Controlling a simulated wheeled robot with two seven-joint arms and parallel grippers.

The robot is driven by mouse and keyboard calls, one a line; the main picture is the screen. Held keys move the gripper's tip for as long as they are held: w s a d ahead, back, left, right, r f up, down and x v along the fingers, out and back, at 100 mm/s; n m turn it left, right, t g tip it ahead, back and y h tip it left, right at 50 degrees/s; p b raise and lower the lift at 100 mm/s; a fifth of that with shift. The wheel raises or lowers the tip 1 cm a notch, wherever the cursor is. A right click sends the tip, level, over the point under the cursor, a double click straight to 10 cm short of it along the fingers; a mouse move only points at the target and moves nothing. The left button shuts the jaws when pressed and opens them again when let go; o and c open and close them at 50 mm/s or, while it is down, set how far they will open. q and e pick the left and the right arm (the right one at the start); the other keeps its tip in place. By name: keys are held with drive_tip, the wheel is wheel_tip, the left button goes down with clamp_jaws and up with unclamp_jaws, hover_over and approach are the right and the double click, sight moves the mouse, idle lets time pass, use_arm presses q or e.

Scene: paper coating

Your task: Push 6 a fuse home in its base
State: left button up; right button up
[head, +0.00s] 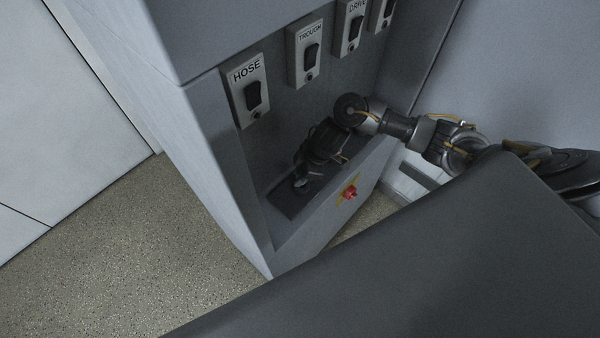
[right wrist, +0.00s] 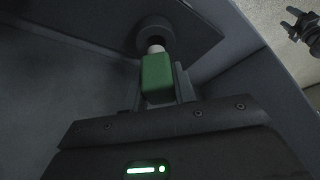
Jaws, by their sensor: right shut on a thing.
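The fuse (right wrist: 157,76) is a green block with a pale end, in the right wrist view. My right gripper (right wrist: 160,88) is shut on its green body; the fingers show on both sides. The pale end points into a dark round base (right wrist: 154,32), and a short pale length shows between. Whether it is fully seated cannot be told. In the head view my right gripper (head: 301,182) points down at a dark plate (head: 290,207) in the cabinet recess; the fuse is hidden there. A dark two-pronged gripper, seemingly my left (right wrist: 302,24), is far off with its prongs apart.
A grey cabinet (head: 220,170) surrounds the recess. Switches labelled HOSE (head: 250,90), TROUGH (head: 309,55) and DRIVE (head: 350,28) line its back wall above my arm. Speckled floor (head: 150,250) lies open at left.

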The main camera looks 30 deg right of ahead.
drive_tip(key=shift+f+b, duration=0.95)
drive_tip(key=shift+f, duration=0.45)
drive_tip(key=o, duration=1)
drive_tip(key=shift+r, duration=0.15)
drive_tip(key=v, duration=1)
drive_tip(key=shift+s+d+r, duration=0.1)
drive_tip(key=shift+d+r, duration=0.05)
drive_tip(key=shift+r, duration=0.2)
